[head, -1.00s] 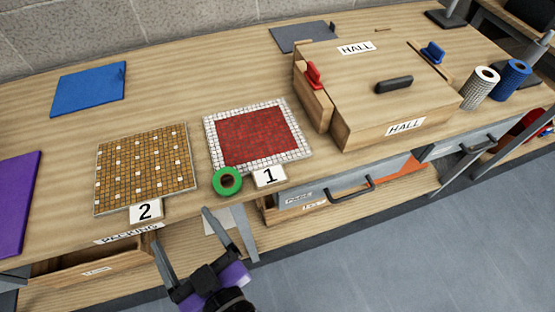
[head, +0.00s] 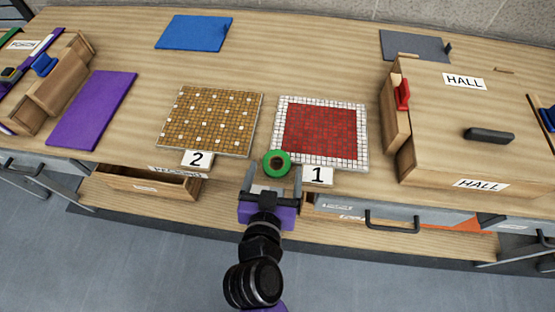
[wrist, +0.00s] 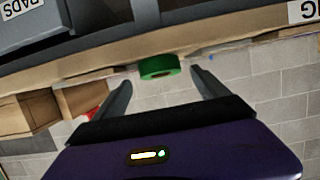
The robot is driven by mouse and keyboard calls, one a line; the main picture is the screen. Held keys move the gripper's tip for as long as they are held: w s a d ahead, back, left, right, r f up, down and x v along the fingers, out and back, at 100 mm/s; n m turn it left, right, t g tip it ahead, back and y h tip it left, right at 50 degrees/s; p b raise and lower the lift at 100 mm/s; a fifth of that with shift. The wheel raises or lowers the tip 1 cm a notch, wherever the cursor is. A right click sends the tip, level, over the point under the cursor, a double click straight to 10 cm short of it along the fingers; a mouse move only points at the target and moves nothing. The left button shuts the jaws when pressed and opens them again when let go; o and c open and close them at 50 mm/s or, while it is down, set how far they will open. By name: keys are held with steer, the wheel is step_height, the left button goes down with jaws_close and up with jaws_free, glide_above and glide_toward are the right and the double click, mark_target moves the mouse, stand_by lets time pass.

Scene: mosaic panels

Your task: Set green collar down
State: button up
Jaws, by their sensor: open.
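The green collar (head: 277,163) is a thick ring with a hole in its middle. It rests at the front of the bench, by the near left corner of the red-and-white mosaic panel (head: 281,134) and left of the number 1 card (head: 317,176). My gripper (head: 273,179) is open, with its fingers apart on the near side of the collar. In the wrist view the collar (wrist: 159,67) shows beyond and between the two fingertips, with nothing held. I cannot tell whether the collar touches the panel's edge.
A brown mosaic panel (head: 212,119) with a number 2 card (head: 197,158) lies to the left. A wooden HALL box (head: 470,130) stands at the right. An open drawer (head: 147,184) juts out below the bench at left. Purple (head: 92,110) and blue (head: 193,33) sheets lie flat.

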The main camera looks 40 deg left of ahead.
steer(key=shift+x, duration=1.35)
steer(key=shift+a, duration=0.1)
steer(key=shift+c, duration=0.2)
steer(key=c, duration=1.6)
